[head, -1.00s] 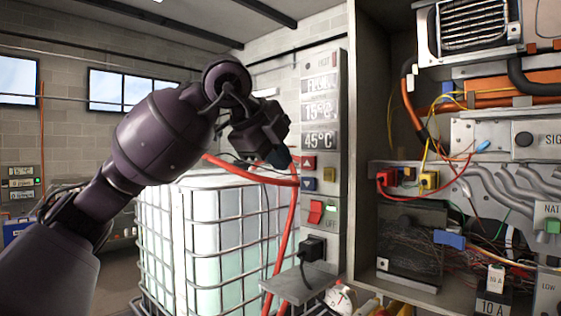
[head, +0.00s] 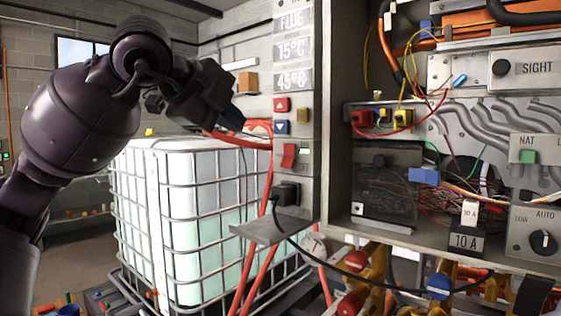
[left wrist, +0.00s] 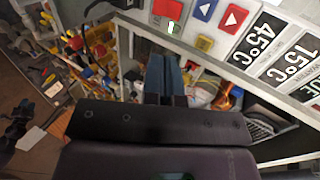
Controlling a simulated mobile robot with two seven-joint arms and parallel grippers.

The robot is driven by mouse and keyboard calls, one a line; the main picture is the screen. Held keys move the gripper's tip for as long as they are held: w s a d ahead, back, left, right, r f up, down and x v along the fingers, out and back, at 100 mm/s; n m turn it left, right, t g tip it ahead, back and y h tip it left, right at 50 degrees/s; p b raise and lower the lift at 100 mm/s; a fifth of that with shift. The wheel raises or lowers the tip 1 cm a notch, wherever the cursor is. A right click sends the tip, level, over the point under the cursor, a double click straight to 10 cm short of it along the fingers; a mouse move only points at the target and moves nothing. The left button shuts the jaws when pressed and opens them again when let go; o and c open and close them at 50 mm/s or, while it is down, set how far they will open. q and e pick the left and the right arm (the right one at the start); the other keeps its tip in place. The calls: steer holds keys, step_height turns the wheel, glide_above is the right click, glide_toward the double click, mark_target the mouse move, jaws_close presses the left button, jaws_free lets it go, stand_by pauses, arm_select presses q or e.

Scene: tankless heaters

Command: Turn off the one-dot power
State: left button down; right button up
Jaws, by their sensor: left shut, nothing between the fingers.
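A narrow grey control panel (head: 296,185) carries a red rocker switch (head: 289,155) with a small greenish indicator (head: 304,148) beside it. The left wrist view also shows the red switch (left wrist: 168,9) and a pale green indicator (left wrist: 174,27) at the top edge. I cannot make out a one-dot mark, or which way the switch is pressed. Above it are a red up-arrow button (head: 282,104) and a blue down-arrow button (head: 282,128). My left gripper (head: 234,117) is shut and empty, left of the panel and apart from it. My right gripper is out of view.
A black plug (head: 286,194) sits below the switch, above a small metal shelf (head: 257,232). Red hoses hang beside the panel. A caged white tank (head: 180,220) stands below my left arm. An open wired cabinet (head: 331,110) is at right, with valves below.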

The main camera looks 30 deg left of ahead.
mark_target(286, 162)
arm_select(q)
steer(key=shift+w, duration=0.15)
steer(key=x, duration=1.4)
